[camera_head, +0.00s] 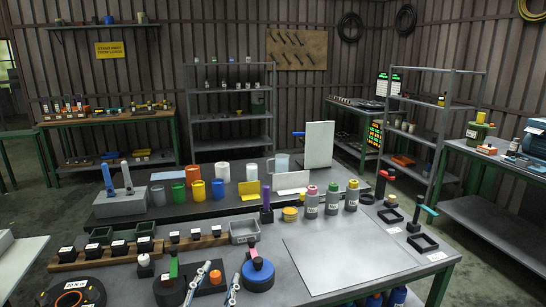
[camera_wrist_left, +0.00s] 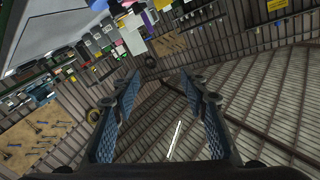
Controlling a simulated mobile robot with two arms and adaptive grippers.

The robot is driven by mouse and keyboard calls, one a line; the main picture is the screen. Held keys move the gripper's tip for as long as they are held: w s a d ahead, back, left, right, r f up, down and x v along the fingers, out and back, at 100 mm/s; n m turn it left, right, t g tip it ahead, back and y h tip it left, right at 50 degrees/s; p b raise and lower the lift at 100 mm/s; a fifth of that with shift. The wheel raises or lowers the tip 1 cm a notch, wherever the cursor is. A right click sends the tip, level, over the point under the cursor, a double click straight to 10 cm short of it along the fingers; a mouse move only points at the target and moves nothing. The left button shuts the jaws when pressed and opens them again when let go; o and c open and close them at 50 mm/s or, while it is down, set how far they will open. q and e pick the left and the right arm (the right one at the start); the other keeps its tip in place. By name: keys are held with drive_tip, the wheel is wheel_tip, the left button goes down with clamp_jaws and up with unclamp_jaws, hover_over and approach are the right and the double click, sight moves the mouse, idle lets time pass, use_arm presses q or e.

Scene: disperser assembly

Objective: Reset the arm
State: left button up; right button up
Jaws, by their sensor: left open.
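My left gripper (camera_head: 220,273) shows at the bottom of the head view, in front of the near table's front edge area, its two fingers pointing up and apart. In the left wrist view my left gripper (camera_wrist_left: 160,78) is open, with blue ridged pads and nothing between them. Beyond the fingers that view shows wall and ceiling boards at a steep tilt. My right gripper is not in view.
The near table (camera_head: 440,257) holds a bare grey plate (camera_head: 345,250), several capped bottles (camera_head: 332,198) and black square frames (camera_head: 422,241). A wooden rack (camera_head: 68,256) holds dark blocks at left.

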use_arm(q)
drive_tip(key=s+a+f+n+g+y, duration=0.1)
drive_tip(key=s+a+f+g, duration=0.15)
drive_tip(key=f, duration=0.35)
drive_tip(key=s+a+f+n+g+y, duration=0.1)
drive_tip(key=s+a+f+n+g, duration=0.15)
drive_tip(key=s+f, duration=0.2)
drive_tip(key=s+a+f+g, duration=0.2)
drive_tip(key=s+f+g, duration=0.4)
drive_tip(key=s, duration=0.6)
drive_tip(key=s+a+f+g, duration=0.1)
drive_tip(key=s+f+g, duration=0.2)
drive_tip(key=s+f, duration=0.7)
drive_tip(key=s+f+g, duration=0.1)
drive_tip(key=s+f, duration=0.1)
drive_tip(key=f, duration=1.1)
drive_tip(key=s+f, duration=0.2)
drive_tip(key=f, duration=1)
drive_tip(key=s+a+f+g, duration=0.1)
drive_tip(key=s+a+f, duration=0.2)
drive_tip(key=s+f, duration=1.2)
drive_tip(key=shift+s+a+f+g, duration=0.2)
drive_tip(key=shift+s+f+g, duration=0.15)
drive_tip(key=shift+s, duration=0.5)
